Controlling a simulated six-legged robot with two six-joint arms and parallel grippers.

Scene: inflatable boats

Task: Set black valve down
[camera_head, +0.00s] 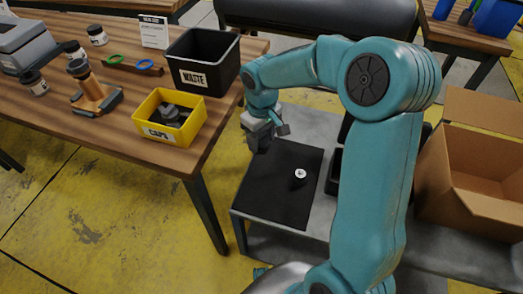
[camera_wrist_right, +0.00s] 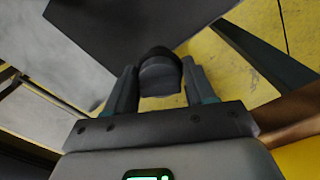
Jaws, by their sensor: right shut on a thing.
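My right gripper (camera_head: 262,138) is above the back left part of a black mat (camera_head: 262,190) on a grey bench. In the right wrist view the gripper (camera_wrist_right: 160,88) is shut on a black round valve (camera_wrist_right: 160,72), held between its two fingers. The valve's lower end is hidden, and in the head view it cannot be told apart from the gripper. The mat (camera_wrist_right: 115,22) shows beyond the valve in the wrist view, apparently below it. A small dark piece with a white top (camera_head: 300,175) stands on the mat. My left gripper is not in view.
A wooden table (camera_head: 130,135) at left holds a yellow CAPS bin (camera_head: 181,137) with dark pieces in it, a black WASTE bin (camera_head: 204,84), jars and tools. An open cardboard box (camera_head: 470,185) is at right. The mat's front left is clear.

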